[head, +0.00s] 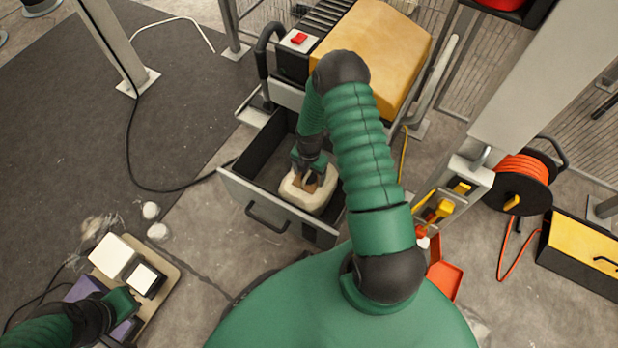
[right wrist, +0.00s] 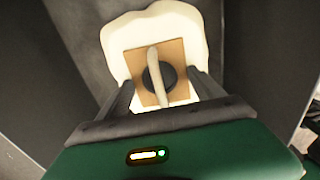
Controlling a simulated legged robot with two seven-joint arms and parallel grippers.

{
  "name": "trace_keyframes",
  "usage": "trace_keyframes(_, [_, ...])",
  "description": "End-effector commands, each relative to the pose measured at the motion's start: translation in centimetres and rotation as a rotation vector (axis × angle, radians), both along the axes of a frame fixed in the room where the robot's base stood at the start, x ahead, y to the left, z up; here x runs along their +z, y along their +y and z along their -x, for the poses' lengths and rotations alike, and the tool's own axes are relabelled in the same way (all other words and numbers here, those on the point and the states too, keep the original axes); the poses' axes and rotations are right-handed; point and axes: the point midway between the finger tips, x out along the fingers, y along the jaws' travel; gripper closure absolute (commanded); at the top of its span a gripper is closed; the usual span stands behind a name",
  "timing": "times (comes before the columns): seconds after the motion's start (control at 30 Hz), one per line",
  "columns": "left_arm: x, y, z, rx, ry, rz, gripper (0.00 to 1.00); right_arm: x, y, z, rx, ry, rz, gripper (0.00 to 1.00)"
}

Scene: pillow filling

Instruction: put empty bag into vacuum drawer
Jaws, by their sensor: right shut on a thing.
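The cream bag (head: 318,200) has a square brown cardboard collar with a black round centre. It sits within the open grey vacuum drawer (head: 237,197), near the front panel at its right side. My right gripper (head: 311,180) reaches down into the drawer and is shut on the bag at the collar. In the right wrist view the bag (right wrist: 118,38) shows between and beyond the fingers of the gripper (right wrist: 160,82), with a pale strip across the black centre. Whether the bag touches the drawer floor cannot be told. My left gripper (head: 112,308) is at the lower left, its fingers unclear.
The machine with a yellow cover (head: 372,50) and red button (head: 299,38) stands behind the drawer. A board with white blocks (head: 112,255) lies lower left, with white fluff (head: 150,210) nearby. An orange cable reel (head: 520,172) and yellow-topped box (head: 585,250) stand at right.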

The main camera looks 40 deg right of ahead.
Motion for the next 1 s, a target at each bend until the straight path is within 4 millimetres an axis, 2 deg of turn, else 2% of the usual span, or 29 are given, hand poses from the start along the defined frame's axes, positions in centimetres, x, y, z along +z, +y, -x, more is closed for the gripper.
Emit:
trace_keyframes(0.17, [0.0,0.0,0.0,0.0,-0.001,0.0,1.0,0.0,0.0,0.0,-0.001,-0.001,0.0,0.87])
trace_keyframes(0.2, [0.0,0.0,0.0,0.0,-0.001,0.0,1.0,0.0,0.0,0.0,-0.001,-0.001,0.0,0.2])
trace_keyframes(0.33, [0.0,0.0,0.0,0.0,-0.001,0.0,1.0,0.0,0.0,0.0,-0.001,0.0,0.001,0.03])
trace_keyframes(0.67, [0.3,0.0,0.0,0.0,0.0,0.0,1.0,0.4,0.0,0.0,-0.001,-0.001,0.001,0.02])
trace_keyframes(0.77, [1.4,0.0,0.0,0.0,0.0,0.0,1.0,2.0,-0.1,-0.1,-0.002,-0.003,0.001,0.02])
trace_keyframes(1.0, [5.3,0.0,0.0,0.0,-0.001,0.0,1.0,8.4,-0.1,-0.1,-0.002,-0.002,0.001,0.02])
